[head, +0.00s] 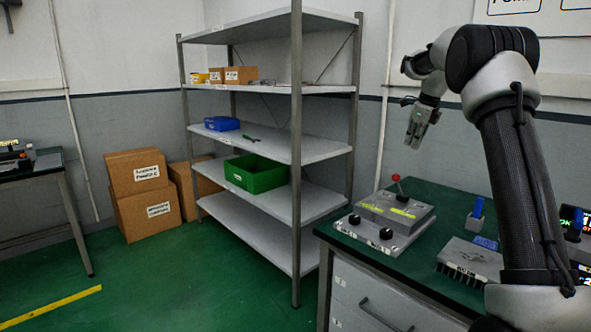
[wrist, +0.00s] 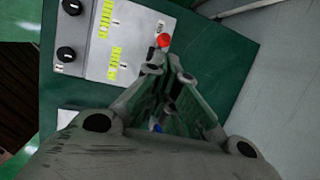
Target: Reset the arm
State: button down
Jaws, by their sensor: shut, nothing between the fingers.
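My arm rises at the right of the head view and bends over at the top. My gripper (head: 416,140) hangs from it, pointing down, above the back of the green workbench top (head: 452,197). It is shut and empty, well clear of the bench. In the wrist view my gripper (wrist: 168,88) shows from behind, its fingers together. Below it is a grey control box (head: 385,222) with black knobs, yellow labels and a red-topped lever (head: 396,179). The box also shows in the wrist view (wrist: 140,25), left of the fingers.
A finned grey block (head: 470,262) and a small blue-topped holder (head: 475,215) sit on the bench near my arm. A metal shelf (head: 265,150) with a green bin (head: 256,174) stands left of the bench. Cardboard boxes (head: 145,195) are on the floor. Air around the gripper is free.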

jog(key=s+f+n+g, duration=0.2)
jog(key=s+f+n, duration=0.4)
jog(key=n, duration=0.4)
jog(key=s+a+r+n+t, duration=0.1)
jog(key=s+a+n, duration=0.2)
jog(key=s, duration=1.1)
jog(key=s+a+r+n, duration=0.1)
jog(key=s+a+n, duration=0.3)
jog(key=s+n, duration=0.5)
jog(key=s+a+r+n+t, duration=0.1)
jog(key=s+a+n, duration=0.3)
jog(key=s, duration=1.6)
jog(key=shift+n+t+h, duration=0.3)
jog(key=shift+n+h, duration=0.1)
jog(key=shift+n, duration=0.6)
